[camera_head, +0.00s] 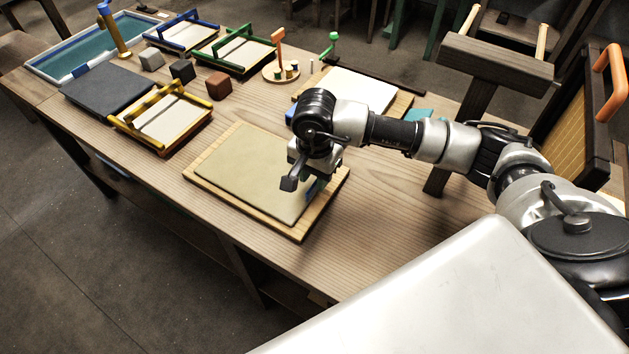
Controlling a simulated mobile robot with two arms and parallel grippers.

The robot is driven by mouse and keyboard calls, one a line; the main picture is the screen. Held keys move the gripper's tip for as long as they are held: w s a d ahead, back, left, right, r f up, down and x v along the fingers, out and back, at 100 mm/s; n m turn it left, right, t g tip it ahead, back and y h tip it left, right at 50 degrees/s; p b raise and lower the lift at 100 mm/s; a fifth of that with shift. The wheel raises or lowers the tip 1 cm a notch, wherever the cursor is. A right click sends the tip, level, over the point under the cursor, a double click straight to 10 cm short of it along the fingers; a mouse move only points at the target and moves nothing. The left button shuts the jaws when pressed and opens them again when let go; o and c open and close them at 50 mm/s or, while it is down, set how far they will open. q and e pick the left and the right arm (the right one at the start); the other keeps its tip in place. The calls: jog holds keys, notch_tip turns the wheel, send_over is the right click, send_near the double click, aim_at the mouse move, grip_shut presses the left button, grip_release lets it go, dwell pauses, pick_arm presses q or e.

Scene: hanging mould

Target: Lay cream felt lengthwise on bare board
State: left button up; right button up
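The cream felt (250,172) lies flat and lengthwise on a light wooden board (301,234) at the middle of the table. Bare wood shows around the felt as a border. My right gripper (303,184) comes in from the right and is over the right end of the felt, pointing down. Its fingers look spread apart, with nothing clearly held between them. The gripper and wrist hide part of the felt's far right edge and the board there. My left gripper is not in view.
Another board (402,106) with a pale sheet (352,88) stands behind my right arm. A yellow-handled mould (163,120), a dark slab (108,88), several small blocks and a blue basin (100,45) fill the left. The table's front edge is clear.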

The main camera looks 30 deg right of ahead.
jog(key=shift+r, duration=2.5)
